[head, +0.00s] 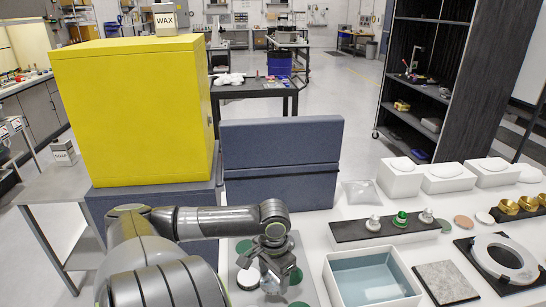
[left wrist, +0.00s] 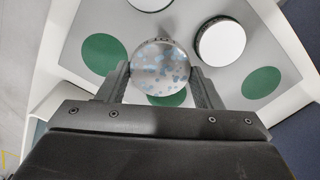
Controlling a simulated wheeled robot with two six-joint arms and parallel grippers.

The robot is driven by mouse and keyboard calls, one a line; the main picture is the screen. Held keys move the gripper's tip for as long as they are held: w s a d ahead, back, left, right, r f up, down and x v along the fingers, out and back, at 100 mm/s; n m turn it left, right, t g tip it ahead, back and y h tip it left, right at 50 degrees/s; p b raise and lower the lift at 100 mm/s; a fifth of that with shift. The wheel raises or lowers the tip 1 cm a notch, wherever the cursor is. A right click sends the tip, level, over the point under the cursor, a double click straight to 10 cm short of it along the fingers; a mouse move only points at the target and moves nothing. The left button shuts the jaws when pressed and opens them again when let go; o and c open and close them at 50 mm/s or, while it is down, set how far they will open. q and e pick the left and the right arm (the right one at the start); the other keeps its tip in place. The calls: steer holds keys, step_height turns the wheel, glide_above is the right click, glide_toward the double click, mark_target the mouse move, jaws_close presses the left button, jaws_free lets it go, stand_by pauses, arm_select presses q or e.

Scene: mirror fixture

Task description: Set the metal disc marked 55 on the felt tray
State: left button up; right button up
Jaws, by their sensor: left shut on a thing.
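My left gripper (head: 270,268) is over the grey tray (head: 306,292) with round green felt spots. In the left wrist view the left gripper (left wrist: 163,80) is shut on a round disc (left wrist: 160,62) with a shiny, blue-speckled face, held between its fingertips. Marks show on the disc's rim, but I cannot read a 55. The tray's grey surface (left wrist: 75,18) and green spots (left wrist: 104,54) lie below the disc. I cannot tell whether the disc touches the tray. My right gripper is not in view.
A white-faced disc (left wrist: 220,42) sits on the tray close right of the held one. Another (left wrist: 150,4) is at the top edge. A blue-lined bin (head: 370,280), a black knob rack (head: 385,230) and a white ring (head: 505,257) stand to the right. A yellow box (head: 130,110) is behind left.

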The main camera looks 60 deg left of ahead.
mark_target(274, 288)
arm_select(q)
steer(key=shift+f, duration=2.55)
steer(key=shift+f, duration=0.15)
steer(key=o, duration=0.6)
steer(key=shift+o, duration=0.2)
step_height(274, 288, up, 12)
steer(key=shift+r+p, duration=0.15)
steer(key=shift+p, duration=0.5)
